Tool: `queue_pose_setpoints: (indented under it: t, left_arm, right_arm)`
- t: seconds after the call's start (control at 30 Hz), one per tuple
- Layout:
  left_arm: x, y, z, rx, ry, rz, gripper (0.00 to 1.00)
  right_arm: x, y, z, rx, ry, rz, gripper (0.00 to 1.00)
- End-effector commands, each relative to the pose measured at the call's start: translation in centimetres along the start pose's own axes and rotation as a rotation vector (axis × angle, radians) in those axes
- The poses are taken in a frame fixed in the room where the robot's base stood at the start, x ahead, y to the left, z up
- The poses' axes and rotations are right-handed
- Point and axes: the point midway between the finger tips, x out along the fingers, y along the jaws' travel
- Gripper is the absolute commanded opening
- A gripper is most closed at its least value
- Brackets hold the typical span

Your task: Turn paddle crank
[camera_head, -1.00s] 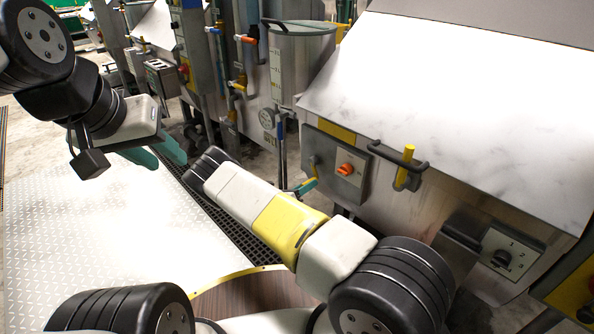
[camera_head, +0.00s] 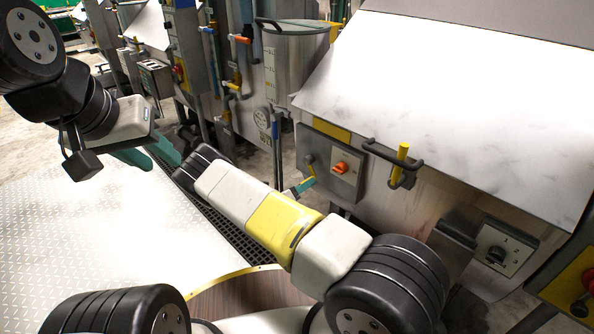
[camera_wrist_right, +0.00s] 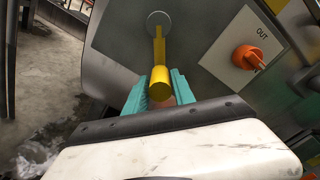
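The paddle crank is a yellow arm and handle on a round grey hub, on the machine's front panel. In the right wrist view the crank handle (camera_wrist_right: 160,84) points down from its hub, between the two teal fingers of my right gripper (camera_wrist_right: 160,92). The fingers lie close against both sides of the handle, and its lower end is partly hidden. In the head view the right gripper (camera_head: 300,187) is small, just below the hub (camera_head: 309,160), and my forearm hides part of the area. My left gripper (camera_head: 148,154) has its teal fingers apart and empty, over the floor at left.
An orange knob (camera_head: 341,168) sits just right of the crank, labelled OUT in the wrist view. A yellow-handled bar (camera_head: 401,160) and a switch box (camera_head: 500,250) are further right. A metal tank (camera_head: 296,65) stands behind. The plated floor (camera_head: 70,240) at left is clear.

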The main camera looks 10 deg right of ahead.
Motion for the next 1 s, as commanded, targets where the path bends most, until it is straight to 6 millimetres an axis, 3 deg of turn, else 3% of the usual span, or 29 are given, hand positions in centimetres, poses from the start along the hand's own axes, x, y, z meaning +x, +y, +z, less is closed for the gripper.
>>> queue_pose_setpoints:
  t: [0.07, 0.43, 0.8, 1.0]
  left_arm:
    - [0.0, 0.0, 0.0, 0.000, 0.000, 0.000, 0.36]
    - [0.0, 0.0, 0.0, 0.000, 0.000, 0.000, 0.36]
    - [0.0, 0.0, 0.0, 0.000, 0.000, 0.000, 0.36]
    - [0.0, 0.0, 0.0, 0.000, 0.000, 0.000, 0.36]
  right_arm:
    - [0.0, 0.0, 0.0, 0.000, -0.001, 0.000, 0.47]
    - [-0.4, 0.0, 0.1, 0.001, -0.002, -0.001, 0.47]
    - [-6.2, 0.1, 0.1, 0.001, -0.002, 0.001, 0.47]
    - [-7.7, 0.0, 0.0, 0.000, -0.001, -0.001, 0.47]
